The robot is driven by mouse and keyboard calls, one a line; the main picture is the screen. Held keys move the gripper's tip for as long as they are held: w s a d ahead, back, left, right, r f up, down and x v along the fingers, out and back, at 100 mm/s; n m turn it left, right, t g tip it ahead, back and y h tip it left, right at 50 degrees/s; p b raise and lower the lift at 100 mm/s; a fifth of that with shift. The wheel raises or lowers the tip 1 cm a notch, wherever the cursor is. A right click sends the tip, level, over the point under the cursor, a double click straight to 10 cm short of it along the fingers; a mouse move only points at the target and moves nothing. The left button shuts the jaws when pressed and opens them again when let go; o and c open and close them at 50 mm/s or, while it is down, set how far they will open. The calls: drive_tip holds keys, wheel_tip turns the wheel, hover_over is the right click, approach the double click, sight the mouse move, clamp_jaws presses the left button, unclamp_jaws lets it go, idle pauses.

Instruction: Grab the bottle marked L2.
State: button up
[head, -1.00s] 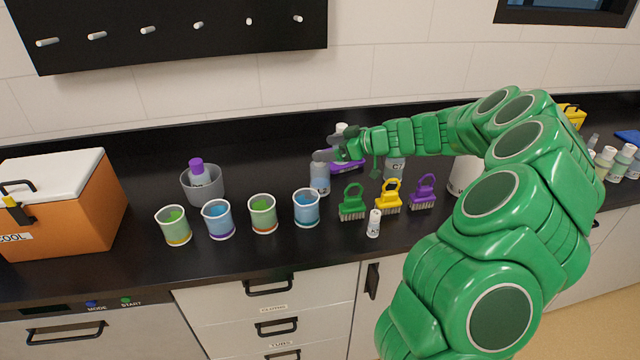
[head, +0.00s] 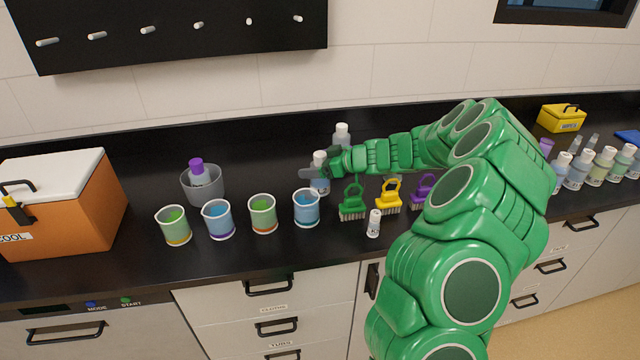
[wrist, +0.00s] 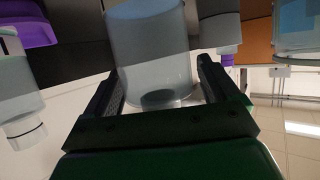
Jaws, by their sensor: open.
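A clear bottle with a white cap (head: 320,184) stands upright on the dark counter, behind the blue cup. My gripper (head: 314,173) is open at its upper part, one finger on each side. In the wrist view, which is upside down, the bottle (wrist: 150,45) lies between the open fingers, with a gap on the right side. I cannot read a label on it, so L2 is not confirmed. Another white-capped bottle (head: 342,135) stands just behind my gripper, and a purple-capped bottle (head: 199,174) sits in a grey bowl. No L2 marking is legible on them.
Several coloured cups, including the blue one (head: 306,208), stand in front and left. Green (head: 352,203), yellow (head: 388,197) and purple brushes and a small white bottle (head: 374,224) are close on the right. An orange cooler (head: 70,210) is far left; several bottles (head: 580,170) line up far right.

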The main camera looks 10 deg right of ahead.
drive_tip(key=shift+c, duration=0.3)
drive_tip(key=c, duration=1.4)
